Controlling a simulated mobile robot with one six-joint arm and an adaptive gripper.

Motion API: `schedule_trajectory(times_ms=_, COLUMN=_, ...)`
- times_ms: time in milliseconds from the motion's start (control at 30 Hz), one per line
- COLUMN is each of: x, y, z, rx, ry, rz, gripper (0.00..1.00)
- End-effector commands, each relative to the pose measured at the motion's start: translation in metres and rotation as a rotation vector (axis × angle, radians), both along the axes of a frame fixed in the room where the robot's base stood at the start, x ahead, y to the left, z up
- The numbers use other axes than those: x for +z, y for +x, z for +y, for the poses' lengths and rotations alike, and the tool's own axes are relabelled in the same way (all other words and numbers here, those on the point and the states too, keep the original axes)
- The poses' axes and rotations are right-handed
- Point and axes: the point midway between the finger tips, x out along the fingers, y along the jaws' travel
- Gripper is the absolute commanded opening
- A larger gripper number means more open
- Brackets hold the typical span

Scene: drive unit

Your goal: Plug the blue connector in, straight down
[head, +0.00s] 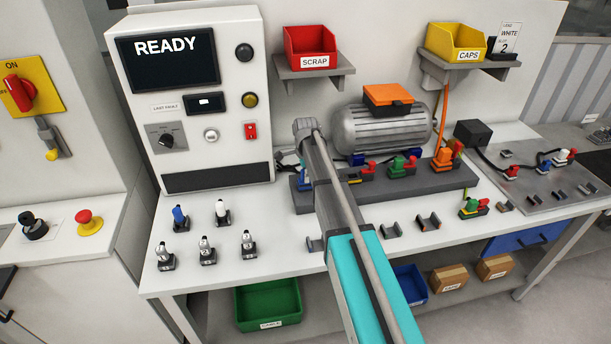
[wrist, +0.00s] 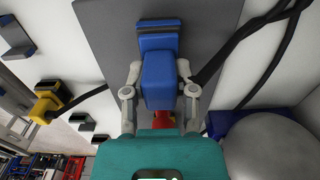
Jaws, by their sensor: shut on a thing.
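In the wrist view my gripper (wrist: 159,72) is shut on a blue connector (wrist: 160,87), one finger on each side. Just beyond the connector, a blue part (wrist: 158,28) with dark edges lies over the grey plate (wrist: 103,35); I cannot tell whether the two touch. Something red (wrist: 161,121) shows partly behind the connector. In the head view my arm hides the gripper and the held connector. A small blue part (head: 305,174) shows left of my arm at the end of the dark grey rail (head: 300,204).
Right of my arm the rail carries green (head: 400,164) and orange (head: 442,158) connectors, with a motor (head: 383,128) behind. The panel (head: 190,100) reads READY. Several small plugs (head: 205,250) stand at front left. In the wrist view a yellow connector (wrist: 47,101) has a black cable.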

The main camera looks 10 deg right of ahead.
Motion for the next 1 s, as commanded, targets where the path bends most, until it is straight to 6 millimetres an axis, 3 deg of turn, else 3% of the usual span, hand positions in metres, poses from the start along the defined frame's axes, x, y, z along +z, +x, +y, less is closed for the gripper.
schedule_trajectory(times_ms=633, x=-0.0024, y=-0.0005, z=0.0012, rx=0.001, ry=0.0, rz=0.001, gripper=0.0)
schedule_trajectory(times_ms=667, x=-0.0023, y=-0.0005, z=0.0013, rx=0.001, ry=0.0, rz=0.001, gripper=0.38)
schedule_trajectory(times_ms=700, x=-0.002, y=-0.0005, z=0.0013, rx=0.002, ry=0.0, rz=0.001, gripper=0.45)
schedule_trajectory(times_ms=867, x=-0.0019, y=-0.0004, z=0.0012, rx=0.001, ry=0.0, rz=0.001, gripper=0.75)
schedule_trajectory(times_ms=1000, x=-0.0018, y=-0.0003, z=0.0011, rx=0.001, ry=0.0, rz=0.001, gripper=0.76)
